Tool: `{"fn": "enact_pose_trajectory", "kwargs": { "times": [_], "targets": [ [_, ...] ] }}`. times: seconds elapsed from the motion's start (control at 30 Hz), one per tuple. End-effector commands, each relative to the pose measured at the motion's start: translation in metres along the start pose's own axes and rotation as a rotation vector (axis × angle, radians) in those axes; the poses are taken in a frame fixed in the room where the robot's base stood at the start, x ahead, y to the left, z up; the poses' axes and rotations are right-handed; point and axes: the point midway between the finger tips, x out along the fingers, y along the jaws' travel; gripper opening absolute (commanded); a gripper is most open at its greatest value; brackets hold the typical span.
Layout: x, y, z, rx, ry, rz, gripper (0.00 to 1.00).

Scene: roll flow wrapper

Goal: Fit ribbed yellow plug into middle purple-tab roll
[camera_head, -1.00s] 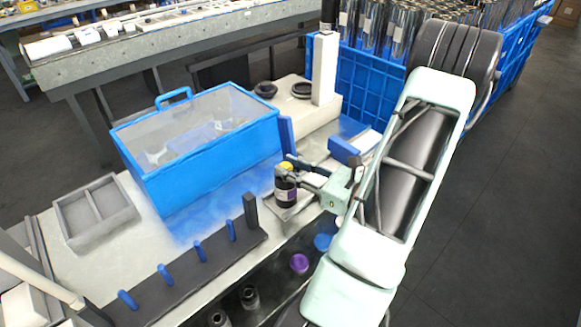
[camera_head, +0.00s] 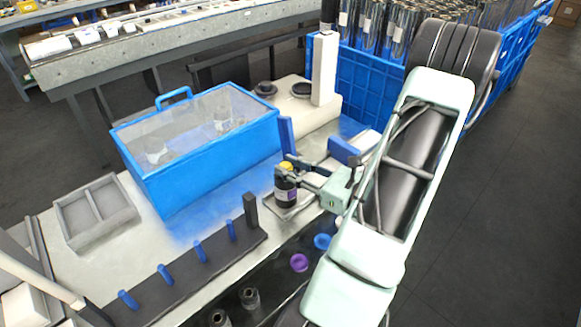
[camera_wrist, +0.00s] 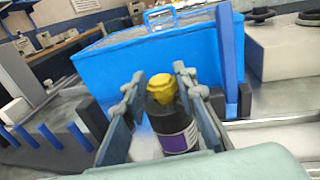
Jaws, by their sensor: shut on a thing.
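The yellow plug (camera_head: 287,167) is at the top end of an upright dark roll (camera_head: 285,191) with a white and purple label. In the wrist view the plug (camera_wrist: 162,88) stands over the top of the roll (camera_wrist: 175,130), in line with it and apparently touching. How deep it sits inside cannot be seen. My gripper (camera_wrist: 163,82) is shut on the plug, with one finger on each side of it. In the head view my gripper (camera_head: 290,166) reaches in from the right, and its fingers partly hide the plug.
A blue box with a clear lid (camera_head: 205,153) stands behind and left of the roll. A dark rack with blue pegs (camera_head: 185,274) lies front left, near a grey divided tray (camera_head: 96,212). A purple piece (camera_head: 299,262) and a blue piece (camera_head: 322,241) lie below the table edge.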

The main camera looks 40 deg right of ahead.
Motion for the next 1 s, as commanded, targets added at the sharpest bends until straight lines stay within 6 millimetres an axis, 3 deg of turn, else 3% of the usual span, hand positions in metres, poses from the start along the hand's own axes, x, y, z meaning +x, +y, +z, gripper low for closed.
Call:
{"fn": "enact_pose_trajectory", "kwargs": {
  "times": [0.47, 1.0],
  "targets": [
    [-0.001, 0.000, 0.015, 0.000, 0.000, 0.000, 0.17],
    [-0.001, 0.000, 0.015, 0.000, 0.000, 0.000, 0.17]
  ]
}}
